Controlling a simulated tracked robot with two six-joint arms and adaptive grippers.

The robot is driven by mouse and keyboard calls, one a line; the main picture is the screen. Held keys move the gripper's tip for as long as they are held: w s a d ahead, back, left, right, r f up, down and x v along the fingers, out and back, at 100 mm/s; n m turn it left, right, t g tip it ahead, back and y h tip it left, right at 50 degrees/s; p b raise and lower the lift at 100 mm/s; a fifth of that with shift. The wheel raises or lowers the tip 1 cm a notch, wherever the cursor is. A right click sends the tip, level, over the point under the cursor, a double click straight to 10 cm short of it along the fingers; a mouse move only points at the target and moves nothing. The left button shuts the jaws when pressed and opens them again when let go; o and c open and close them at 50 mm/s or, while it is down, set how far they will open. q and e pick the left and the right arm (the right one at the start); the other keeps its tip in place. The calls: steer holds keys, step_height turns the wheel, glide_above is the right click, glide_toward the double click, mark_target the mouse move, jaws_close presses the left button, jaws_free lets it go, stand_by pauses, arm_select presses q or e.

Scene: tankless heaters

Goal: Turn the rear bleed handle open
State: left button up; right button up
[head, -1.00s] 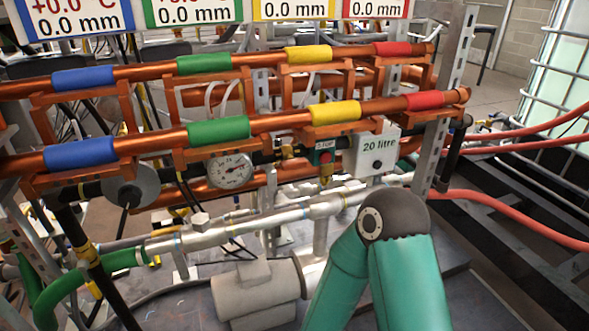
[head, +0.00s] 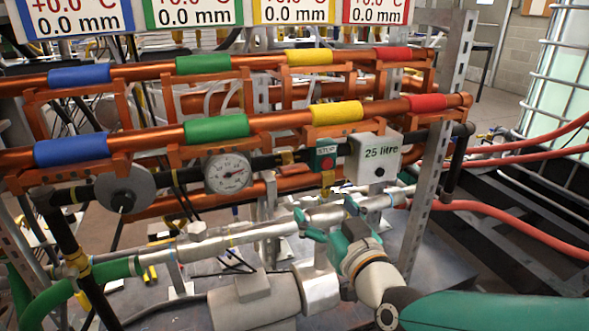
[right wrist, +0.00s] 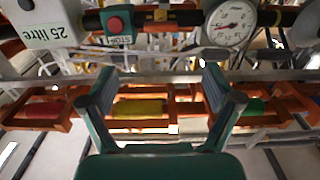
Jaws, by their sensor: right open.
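My right gripper (head: 325,215) is open and empty in the head view, in front of the silver pipe (head: 265,232) and below the stop button. Its two spread fingers also frame the right wrist view (right wrist: 158,75), with nothing between the tips. A small yellow fitting (head: 286,157) sits on the black pipe between the dial gauge (head: 228,172) and the green box with the red stop button (head: 326,155). I cannot tell whether this fitting is a bleed handle, and no rear bleed handle is clearly identifiable. My left gripper is not in view.
A white box marked 25 litre (head: 374,158) is right of the stop button. Copper pipes with coloured bands (head: 218,129) run across above. A grey metal cylinder (head: 255,301) lies below my gripper. A slotted upright post (head: 432,170) and red hoses (head: 520,224) are at right.

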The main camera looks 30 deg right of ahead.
steer(key=p, duration=0.7)
glide_toward(296, 173)
steer(key=x, duration=1.1)
steer(key=shift+p, duration=0.4)
